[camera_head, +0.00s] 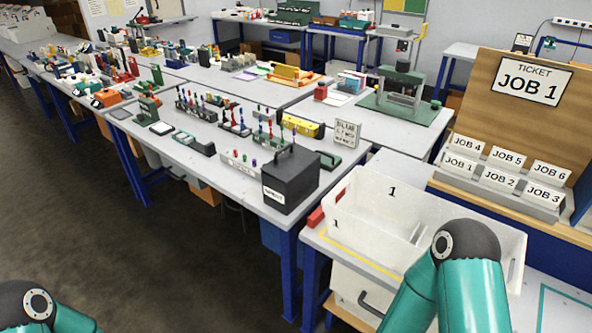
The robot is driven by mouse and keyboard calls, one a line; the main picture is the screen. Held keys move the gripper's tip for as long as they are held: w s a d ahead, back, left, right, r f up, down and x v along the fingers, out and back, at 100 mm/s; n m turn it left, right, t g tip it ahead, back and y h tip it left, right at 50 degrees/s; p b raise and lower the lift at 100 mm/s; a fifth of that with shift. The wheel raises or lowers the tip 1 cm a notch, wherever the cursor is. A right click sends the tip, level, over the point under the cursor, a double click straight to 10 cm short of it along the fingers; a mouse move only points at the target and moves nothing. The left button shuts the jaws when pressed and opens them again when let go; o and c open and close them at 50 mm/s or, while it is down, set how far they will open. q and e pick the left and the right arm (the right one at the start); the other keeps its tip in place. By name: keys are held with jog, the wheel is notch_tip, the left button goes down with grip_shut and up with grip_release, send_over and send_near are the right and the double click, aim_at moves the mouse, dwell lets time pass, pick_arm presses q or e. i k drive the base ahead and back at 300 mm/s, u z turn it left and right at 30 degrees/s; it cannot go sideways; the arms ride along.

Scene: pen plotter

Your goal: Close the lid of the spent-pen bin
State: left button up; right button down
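The spent-pen bin (303,193) looks to be the dark grey box at the near right corner of the middle table, with a small white label on its front whose print is hard to read. Its dark top (290,162) looks flat, with a small dark handle at the back edge; I cannot tell whether this is a fully shut lid. Neither gripper is in view. Only a joint of my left arm shows at the bottom left, and my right arm's teal links show at the bottom right, in front of the white tray and apart from the bin.
A large white tray (365,208) marked 1 stands right of the bin, with a red block (316,217) beside it. A pen rack (240,163) stands left of the bin, and a small sign (346,133) behind it. A JOB 1 board (526,125) rises at right. Floor at left is clear.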

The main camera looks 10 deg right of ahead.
aim_at(285, 168)
jog(key=u, duration=0.55)
jog(key=i, duration=1.4)
jog(key=z, duration=0.5)
